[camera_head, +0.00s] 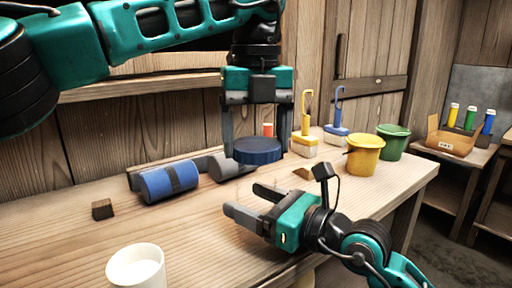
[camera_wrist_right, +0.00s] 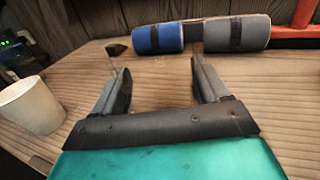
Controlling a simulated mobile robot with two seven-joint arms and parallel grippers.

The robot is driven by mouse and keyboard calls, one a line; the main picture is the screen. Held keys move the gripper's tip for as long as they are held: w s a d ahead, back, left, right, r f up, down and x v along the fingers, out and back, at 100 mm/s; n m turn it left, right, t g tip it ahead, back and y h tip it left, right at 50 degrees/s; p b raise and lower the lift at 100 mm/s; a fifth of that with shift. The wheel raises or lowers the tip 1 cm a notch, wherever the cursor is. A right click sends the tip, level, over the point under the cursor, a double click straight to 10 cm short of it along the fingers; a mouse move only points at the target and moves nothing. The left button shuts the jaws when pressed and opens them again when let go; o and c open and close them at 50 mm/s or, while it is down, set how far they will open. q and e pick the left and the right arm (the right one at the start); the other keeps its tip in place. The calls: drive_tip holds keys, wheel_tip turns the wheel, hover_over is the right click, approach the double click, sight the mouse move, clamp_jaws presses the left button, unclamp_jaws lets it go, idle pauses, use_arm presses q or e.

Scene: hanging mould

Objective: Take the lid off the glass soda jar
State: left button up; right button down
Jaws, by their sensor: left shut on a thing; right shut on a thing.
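The round blue lid (camera_head: 257,151) hangs between the fingers of my left gripper (camera_head: 257,140), which is shut on it above the workbench. My right gripper (camera_head: 245,200) is low over the bench, below the lid in the head view. Its fingers are wide apart, shut on the clear glass soda jar. They also show in the right wrist view (camera_wrist_right: 160,80). The jar is almost invisible; only faint glints (camera_wrist_right: 158,66) show between the fingers. Its rim cannot be made out, so I cannot tell how far the lid is from it.
Blue (camera_head: 168,182) and grey (camera_head: 228,166) rolls lie behind the grippers on the workbench (camera_head: 75,235). A white cup (camera_head: 136,268) stands at the front and a small dark block (camera_head: 103,209) at left. Brushes (camera_head: 304,145), a yellow bucket (camera_head: 364,155) and a green bucket (camera_head: 392,142) stand right.

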unclamp_jaws()
drive_tip(key=shift+d, duration=0.1)
